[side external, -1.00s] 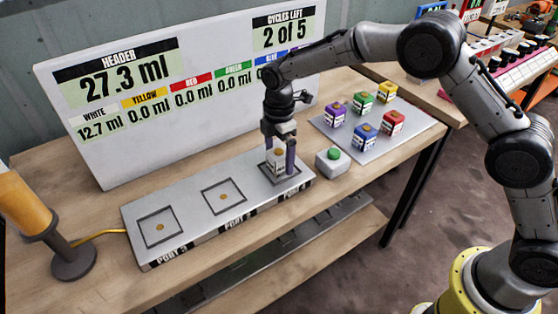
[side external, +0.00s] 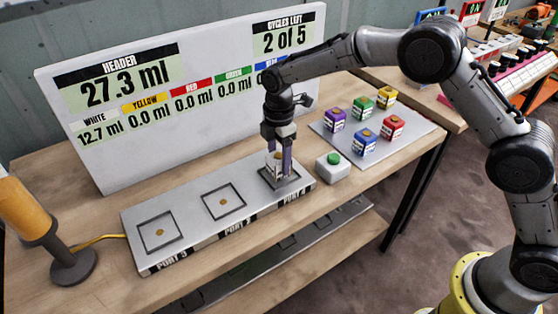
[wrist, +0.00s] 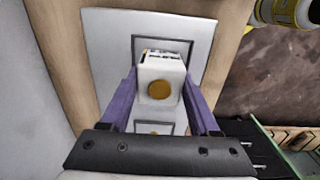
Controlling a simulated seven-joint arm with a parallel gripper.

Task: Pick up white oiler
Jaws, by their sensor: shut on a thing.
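The white oiler (side external: 275,162) is a small white block with a tan round cap, between the purple fingers of my gripper (side external: 279,166). In the wrist view the oiler (wrist: 163,70) sits between both fingers of my gripper (wrist: 163,98), its cap facing the camera. My gripper is shut on it. The oiler is at the right-hand port square of the grey port plate (side external: 182,222). Whether its base touches the plate I cannot tell. The fingers partly hide it in the side view.
Purple, green, yellow, blue and red oilers stand on a grey mat (side external: 385,155) to the right. A white box with a green button (side external: 333,165) is close beside my gripper. A display board (side external: 180,90) stands behind. The other port squares are empty. An amber cylinder (side external: 25,212) stands at left.

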